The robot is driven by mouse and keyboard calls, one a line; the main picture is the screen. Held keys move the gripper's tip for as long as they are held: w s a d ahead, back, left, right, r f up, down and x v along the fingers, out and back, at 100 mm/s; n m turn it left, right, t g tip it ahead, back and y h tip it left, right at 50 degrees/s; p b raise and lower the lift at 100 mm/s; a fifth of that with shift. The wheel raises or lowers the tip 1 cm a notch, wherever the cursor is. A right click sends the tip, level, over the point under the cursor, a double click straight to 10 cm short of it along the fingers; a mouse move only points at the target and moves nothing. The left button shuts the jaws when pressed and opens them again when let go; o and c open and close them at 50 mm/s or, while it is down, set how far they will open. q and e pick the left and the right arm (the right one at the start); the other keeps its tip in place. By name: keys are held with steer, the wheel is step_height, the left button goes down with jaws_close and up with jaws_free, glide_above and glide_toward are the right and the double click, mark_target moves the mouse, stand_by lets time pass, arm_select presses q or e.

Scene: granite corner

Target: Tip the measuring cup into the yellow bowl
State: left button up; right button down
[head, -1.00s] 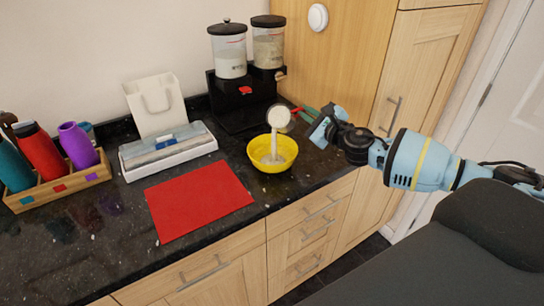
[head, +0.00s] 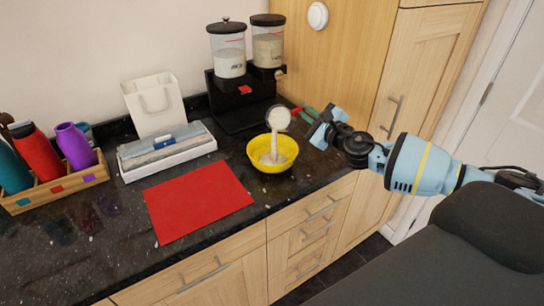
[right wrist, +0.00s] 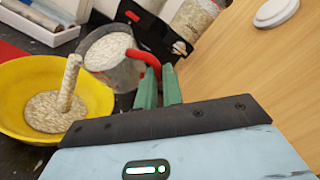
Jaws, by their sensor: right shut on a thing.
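The measuring cup (head: 279,118) is tilted above the yellow bowl (head: 259,165), and a stream of pale grains runs from its lip into the bowl. In the right wrist view, the cup (right wrist: 97,70) still holds grains, and a heap of grains (right wrist: 42,112) lies in the bottom of the bowl (right wrist: 96,98). My right gripper (head: 306,112) is shut on the cup's red handle (right wrist: 142,57), to the right of the bowl. Its green fingers also show in the right wrist view (right wrist: 160,88). My left gripper is out of view.
A black dispenser stand (head: 232,116) with two clear canisters is behind the bowl. A red mat (head: 198,200), a white box (head: 170,158), a white bag (head: 150,118) and a wooden bottle crate (head: 60,192) are to the left. A wooden cabinet (head: 345,60) stands at the right.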

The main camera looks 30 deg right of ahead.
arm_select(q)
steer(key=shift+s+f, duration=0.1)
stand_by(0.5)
arm_select(e)
steer(key=shift+a, duration=0.1)
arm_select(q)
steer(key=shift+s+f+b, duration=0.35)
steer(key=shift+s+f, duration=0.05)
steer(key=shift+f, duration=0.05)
arm_select(e)
steer(key=shift+s+a+n+t, duration=0.1)
steer(key=shift+n+t, duration=0.2)
steer(key=shift+n, duration=0.3)
steer(key=shift+r, duration=0.15)
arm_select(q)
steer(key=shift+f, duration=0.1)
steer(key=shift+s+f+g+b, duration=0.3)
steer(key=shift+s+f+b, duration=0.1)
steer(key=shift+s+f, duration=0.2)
arm_select(e)
steer(key=shift+s+a+n+t, duration=0.15)
steer(key=shift+a+n+t, duration=0.15)
steer(key=shift+n, duration=0.4)
